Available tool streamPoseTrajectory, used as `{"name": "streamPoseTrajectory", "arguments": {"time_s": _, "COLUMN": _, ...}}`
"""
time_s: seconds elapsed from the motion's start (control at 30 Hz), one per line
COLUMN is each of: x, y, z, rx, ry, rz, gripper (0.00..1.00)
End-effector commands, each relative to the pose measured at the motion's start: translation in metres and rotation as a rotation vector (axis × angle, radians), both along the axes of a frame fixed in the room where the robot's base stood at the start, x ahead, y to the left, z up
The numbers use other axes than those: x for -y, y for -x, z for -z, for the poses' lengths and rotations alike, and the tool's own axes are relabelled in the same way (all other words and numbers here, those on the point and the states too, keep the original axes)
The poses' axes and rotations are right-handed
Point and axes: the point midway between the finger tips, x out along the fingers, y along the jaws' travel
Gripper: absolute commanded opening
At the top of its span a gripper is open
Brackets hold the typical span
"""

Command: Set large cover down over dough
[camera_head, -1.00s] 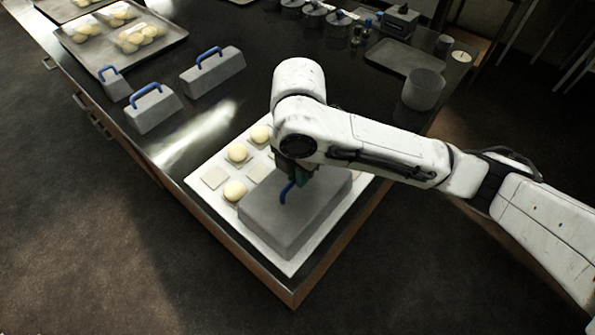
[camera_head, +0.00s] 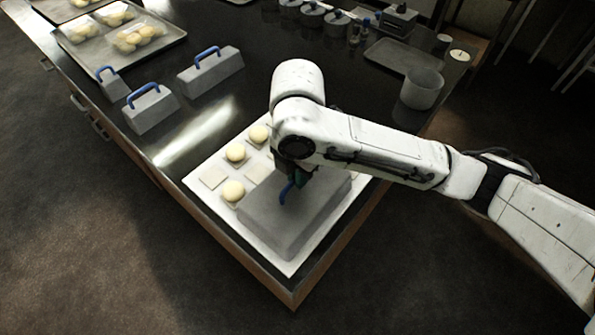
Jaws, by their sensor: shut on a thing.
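The large grey cover (camera_head: 285,220) with a blue handle is at the front right part of a white board (camera_head: 216,209) on the dark counter. My gripper (camera_head: 293,184) is shut on the blue handle, partly hidden by my arm's wrist. I cannot tell whether the cover's lower edge touches the board. Anything under the cover is hidden. Pale round dough balls show outside it: one (camera_head: 233,191) close to its left side, one (camera_head: 236,152) and one (camera_head: 258,134) further back. Each sits on a small square.
Three smaller grey covers with blue handles (camera_head: 150,107) stand at the left back. Trays of dough (camera_head: 126,40) lie at the far left. A grey cup (camera_head: 421,89) and an empty tray (camera_head: 402,57) are at the back right. The counter's front corner is near the board.

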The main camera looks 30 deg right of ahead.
Motion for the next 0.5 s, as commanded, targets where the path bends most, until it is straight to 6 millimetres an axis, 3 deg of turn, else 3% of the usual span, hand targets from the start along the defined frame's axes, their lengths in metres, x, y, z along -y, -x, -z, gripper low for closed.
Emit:
{"name": "streamPoseTrajectory", "arguments": {"time_s": 0.13, "x": 0.0002, "y": -0.0002, "z": 0.0023, "rx": 0.001, "ry": 0.0, "rz": 0.0, "gripper": 0.0}}
{"name": "streamPoseTrajectory", "arguments": {"time_s": 0.17, "x": 0.0002, "y": -0.0002, "z": 0.0021, "rx": 0.001, "ry": 0.0, "rz": 0.0, "gripper": 0.13}}
{"name": "streamPoseTrajectory", "arguments": {"time_s": 0.2, "x": 0.0002, "y": -0.0002, "z": 0.0017, "rx": 0.001, "ry": 0.0, "rz": 0.0, "gripper": 0.17}}
{"name": "streamPoseTrajectory", "arguments": {"time_s": 0.5, "x": 0.0001, "y": 0.0, "z": 0.0019, "rx": 0.0, "ry": 0.0, "rz": 0.0, "gripper": 0.42}}
